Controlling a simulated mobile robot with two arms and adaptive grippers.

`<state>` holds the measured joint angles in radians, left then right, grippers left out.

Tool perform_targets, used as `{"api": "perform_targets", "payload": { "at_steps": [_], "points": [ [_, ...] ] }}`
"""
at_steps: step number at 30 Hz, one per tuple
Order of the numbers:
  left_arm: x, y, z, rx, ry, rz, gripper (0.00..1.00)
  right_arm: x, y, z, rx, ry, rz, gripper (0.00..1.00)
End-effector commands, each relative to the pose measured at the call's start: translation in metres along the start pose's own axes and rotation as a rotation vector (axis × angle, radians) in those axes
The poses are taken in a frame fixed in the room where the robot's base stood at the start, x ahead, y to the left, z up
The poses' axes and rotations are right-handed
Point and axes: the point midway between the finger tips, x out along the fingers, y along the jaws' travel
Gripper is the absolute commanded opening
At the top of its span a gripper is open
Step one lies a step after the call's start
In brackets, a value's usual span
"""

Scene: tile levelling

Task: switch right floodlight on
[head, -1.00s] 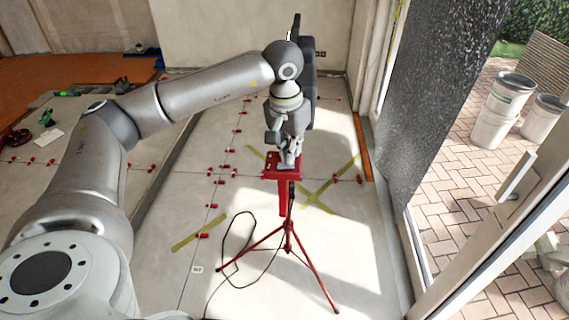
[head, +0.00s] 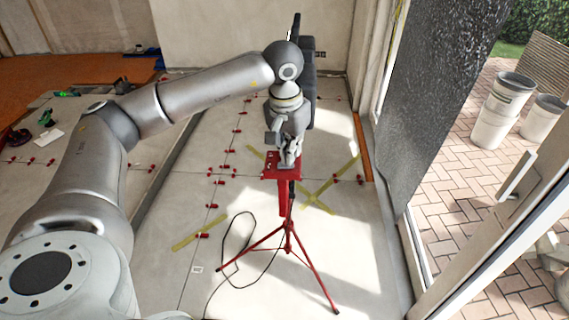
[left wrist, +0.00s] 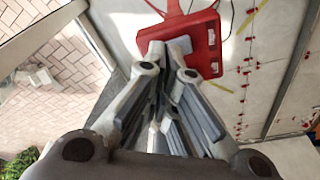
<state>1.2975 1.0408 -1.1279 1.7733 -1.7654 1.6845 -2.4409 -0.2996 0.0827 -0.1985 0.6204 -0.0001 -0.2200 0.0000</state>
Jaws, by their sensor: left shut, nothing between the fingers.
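A red box (head: 282,173) sits on top of a red tripod (head: 288,232) in the middle of the head view. My left gripper (head: 289,161) points down at the top of this box, its fingertips at or just above it. In the left wrist view, the shut, empty fingers (left wrist: 170,50) reach a pale grey patch on the red box (left wrist: 203,28). Whether they touch it is not clear. The fingers hide part of the box top, and I cannot tell the switch's state. A dark upright body (head: 308,88) shows behind my wrist, partly hidden. My right gripper is not in view.
A black cable (head: 232,245) loops on the tiled floor left of the tripod. Red tile clips and yellow tape (head: 316,197) lie around it. A glass door frame (head: 490,235) stands at right, with white buckets (head: 500,108) outside. Tools lie on the floor at left.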

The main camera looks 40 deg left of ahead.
Motion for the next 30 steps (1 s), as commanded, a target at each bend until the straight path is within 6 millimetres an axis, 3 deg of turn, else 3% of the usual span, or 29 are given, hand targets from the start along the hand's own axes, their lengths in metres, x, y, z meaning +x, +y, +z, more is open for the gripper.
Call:
{"api": "perform_targets", "payload": {
  "at_steps": [30],
  "points": [
    [0.019,0.0,0.003,0.0,0.0,0.0,0.0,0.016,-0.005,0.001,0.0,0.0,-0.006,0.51]
  ]
}}
